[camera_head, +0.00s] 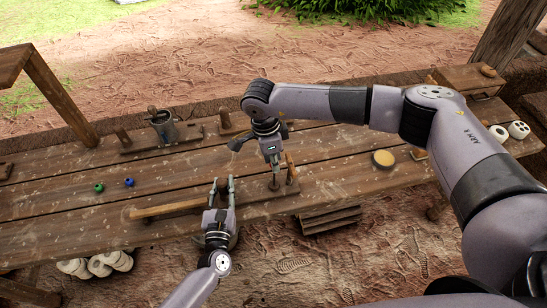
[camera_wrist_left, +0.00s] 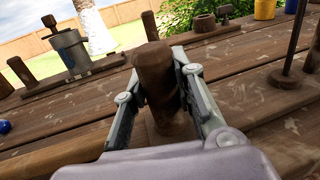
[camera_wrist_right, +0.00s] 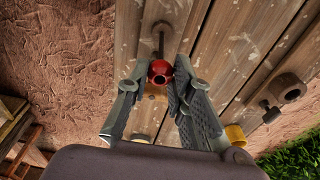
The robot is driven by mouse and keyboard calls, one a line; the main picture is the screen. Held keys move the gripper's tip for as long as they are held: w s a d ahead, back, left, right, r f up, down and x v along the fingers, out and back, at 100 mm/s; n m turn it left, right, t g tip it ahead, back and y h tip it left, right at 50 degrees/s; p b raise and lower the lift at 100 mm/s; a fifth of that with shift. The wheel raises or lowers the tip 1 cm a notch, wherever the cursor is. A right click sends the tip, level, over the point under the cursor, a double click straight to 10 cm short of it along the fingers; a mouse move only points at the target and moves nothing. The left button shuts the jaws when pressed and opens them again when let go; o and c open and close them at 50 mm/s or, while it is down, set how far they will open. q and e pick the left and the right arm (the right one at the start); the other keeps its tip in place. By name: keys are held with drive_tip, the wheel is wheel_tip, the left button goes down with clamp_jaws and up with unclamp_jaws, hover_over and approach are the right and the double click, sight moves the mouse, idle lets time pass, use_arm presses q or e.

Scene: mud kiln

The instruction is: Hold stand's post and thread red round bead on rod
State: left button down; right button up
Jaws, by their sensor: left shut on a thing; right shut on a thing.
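My left gripper (camera_head: 224,184) is shut around the brown wooden post (camera_wrist_left: 155,85), with a finger on each side. My right gripper (camera_head: 274,166) is shut on the red round bead (camera_wrist_right: 160,73), which sits between its fingertips with its dark hole facing the wrist camera. A thin dark rod (camera_wrist_right: 160,42) shows just beyond the bead in the right wrist view. I cannot tell whether the bead is around the rod or apart from it. A thin upright rod (camera_wrist_left: 296,40) also stands at the right in the left wrist view.
A green bead (camera_head: 99,187) and a blue bead (camera_head: 129,182) lie on the plank table (camera_head: 60,212) at left. A grey metal can (camera_head: 162,126) on a wooden base stands behind. A round yellow-topped item (camera_head: 384,158) is at right. The left planks are mostly clear.

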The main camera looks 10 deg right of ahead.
drive_tip(key=shift+f, duration=0.25)
drive_tip(key=o, duration=0.9)
drive_tip(key=shift+r, duration=0.15)
drive_tip(key=shift+r, duration=2.85)
use_arm(q)
drive_tip(key=c, duration=1.2)
unclamp_jaws()
drive_tip(key=shift+c, duration=0.2)
